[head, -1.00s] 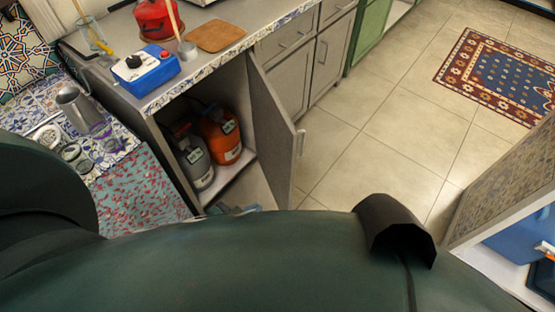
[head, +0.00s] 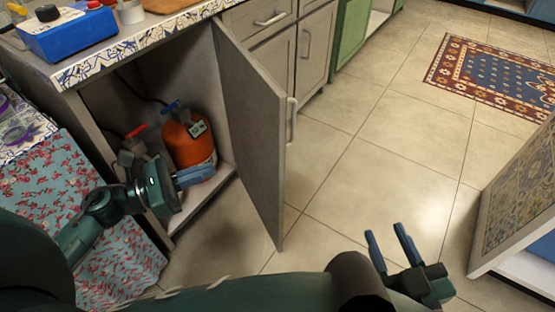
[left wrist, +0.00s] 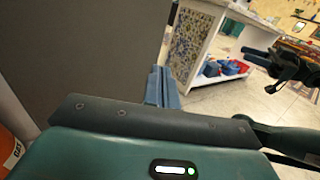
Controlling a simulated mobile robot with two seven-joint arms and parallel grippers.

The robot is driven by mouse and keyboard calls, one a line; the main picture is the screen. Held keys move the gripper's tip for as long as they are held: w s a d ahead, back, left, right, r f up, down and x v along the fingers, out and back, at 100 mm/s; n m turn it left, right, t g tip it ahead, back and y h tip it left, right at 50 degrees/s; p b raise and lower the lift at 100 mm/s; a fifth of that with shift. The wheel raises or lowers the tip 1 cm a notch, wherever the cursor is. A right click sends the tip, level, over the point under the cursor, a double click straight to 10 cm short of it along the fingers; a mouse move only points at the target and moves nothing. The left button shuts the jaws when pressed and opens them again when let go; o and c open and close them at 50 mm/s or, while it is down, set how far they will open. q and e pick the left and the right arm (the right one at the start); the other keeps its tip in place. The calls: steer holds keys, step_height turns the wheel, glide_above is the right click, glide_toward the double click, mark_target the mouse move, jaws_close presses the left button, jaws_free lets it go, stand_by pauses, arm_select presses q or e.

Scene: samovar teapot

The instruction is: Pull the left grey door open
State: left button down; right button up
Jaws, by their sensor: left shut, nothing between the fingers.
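The left grey door (head: 252,125) stands swung out from its cabinet, with its handle (head: 292,121) on the outer face near the free edge. My left gripper (head: 208,174) is shut and empty at the cabinet opening, on the inner side of the door. Its blue fingertips point right, toward the door's inner face; contact cannot be told. In the left wrist view the closed fingers (left wrist: 162,88) show beside the large grey door panel (left wrist: 85,45). My right gripper (head: 386,240) is open and empty over the floor, right of the door.
Inside the cabinet are an orange gas bottle (head: 188,143) and a grey one (head: 132,155), partly hidden by my left arm. A patterned white unit (head: 515,200) stands at the right. Tiled floor (head: 360,165) right of the door is clear.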

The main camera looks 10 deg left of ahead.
mark_target(278, 146)
arm_select(q)
steer(key=x, duration=1.3)
steer(key=shift+w+d, duration=0.25)
steer(key=shift+d, duration=0.05)
